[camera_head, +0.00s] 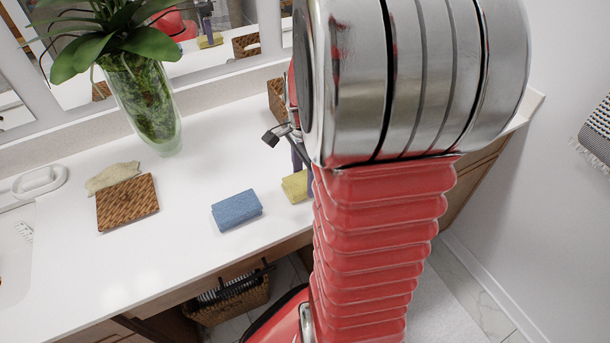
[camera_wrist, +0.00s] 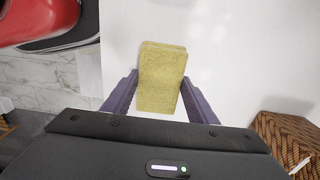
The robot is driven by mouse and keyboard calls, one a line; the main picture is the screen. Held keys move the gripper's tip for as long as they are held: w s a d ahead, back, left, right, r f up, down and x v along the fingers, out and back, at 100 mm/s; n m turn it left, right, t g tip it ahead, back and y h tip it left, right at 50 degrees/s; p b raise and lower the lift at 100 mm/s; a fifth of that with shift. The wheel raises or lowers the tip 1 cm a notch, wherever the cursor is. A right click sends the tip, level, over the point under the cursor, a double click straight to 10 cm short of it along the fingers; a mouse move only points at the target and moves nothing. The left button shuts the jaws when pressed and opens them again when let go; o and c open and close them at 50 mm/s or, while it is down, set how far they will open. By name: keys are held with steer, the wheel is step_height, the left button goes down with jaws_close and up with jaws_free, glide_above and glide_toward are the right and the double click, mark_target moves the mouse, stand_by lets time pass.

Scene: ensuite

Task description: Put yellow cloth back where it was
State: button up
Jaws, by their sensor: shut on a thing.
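The yellow cloth (camera_wrist: 162,72) is a folded, thick block between the two purple fingers of my gripper (camera_wrist: 160,98) in the wrist view. The fingers are shut on its sides. In the head view the yellow cloth (camera_head: 295,187) shows at the right of the blue cloth, partly hidden by my arm. It is at or just above the white counter (camera_head: 180,260); I cannot tell if it touches. Most of my gripper is hidden behind my arm in the head view.
A blue folded cloth (camera_head: 237,210) lies left of the yellow one. A glass vase with a plant (camera_head: 145,105) stands at the back. A wicker basket (camera_wrist: 290,140) is close to my gripper's right.

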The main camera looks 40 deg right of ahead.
steer(key=shift+f, duration=0.1)
steer(key=o, duration=1)
step_height(320, 180, up, 12)
steer(key=shift+r, duration=0.1)
stand_by(0.4)
stand_by(0.5)
steer(key=s+a+r+n+t, duration=0.1)
steer(key=a+n+t, duration=0.1)
steer(key=a+n, duration=0.5)
steer(key=s+a+r+n+t, duration=0.1)
steer(key=a+n, duration=0.6)
steer(key=a, duration=0.1)
steer(key=s+a+r+n+t, duration=0.1)
steer(key=s+a+n+t, duration=0.1)
steer(key=a+n, duration=0.5)
steer(key=shift+a+r+t, duration=0.3)
steer(key=shift+a, duration=0.2)
